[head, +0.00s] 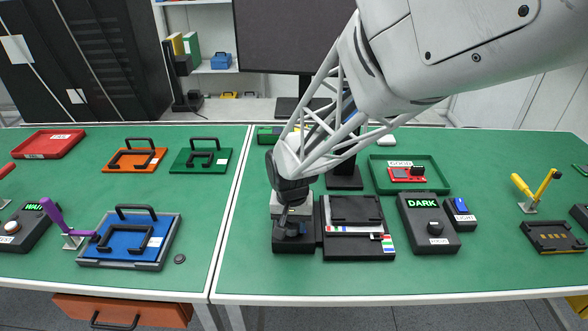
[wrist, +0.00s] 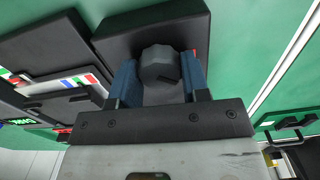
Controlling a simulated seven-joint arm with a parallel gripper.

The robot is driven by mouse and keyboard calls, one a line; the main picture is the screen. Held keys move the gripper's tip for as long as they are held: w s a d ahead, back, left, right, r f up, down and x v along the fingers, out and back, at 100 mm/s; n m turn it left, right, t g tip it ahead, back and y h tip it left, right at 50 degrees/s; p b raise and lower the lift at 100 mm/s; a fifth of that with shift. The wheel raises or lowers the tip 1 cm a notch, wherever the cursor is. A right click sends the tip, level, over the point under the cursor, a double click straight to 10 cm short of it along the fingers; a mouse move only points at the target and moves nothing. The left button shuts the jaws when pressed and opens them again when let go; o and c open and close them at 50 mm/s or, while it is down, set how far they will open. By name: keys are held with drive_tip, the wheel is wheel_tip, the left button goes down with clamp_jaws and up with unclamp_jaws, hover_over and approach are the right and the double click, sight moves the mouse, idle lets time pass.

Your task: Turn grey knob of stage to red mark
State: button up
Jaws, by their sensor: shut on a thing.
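The grey faceted knob (wrist: 160,62) stands out from the front of a dark block, the stage (wrist: 118,36), in the wrist view. The fingers of my gripper (wrist: 158,76) lie on either side of the knob and are shut on it. In the head view the stage (head: 294,246) sits near the front of the right-hand table, and my gripper (head: 291,229) reaches down over it and hides much of the knob.
A black device with coloured strips (head: 358,228) stands right beside the stage. Further right are a box reading DARK (head: 428,224) and a blue switch box (head: 459,213). A green tray (head: 432,178) lies behind. The table front left of the stage (head: 243,265) is clear.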

sight(292, 224)
drive_tip(key=n, duration=0.3)
drive_tip(key=shift+n, duration=2.4)
drive_tip(key=o, duration=0.9)
drive_tip(key=shift+r, duration=0.1)
drive_tip(key=shift+r, duration=3.85)
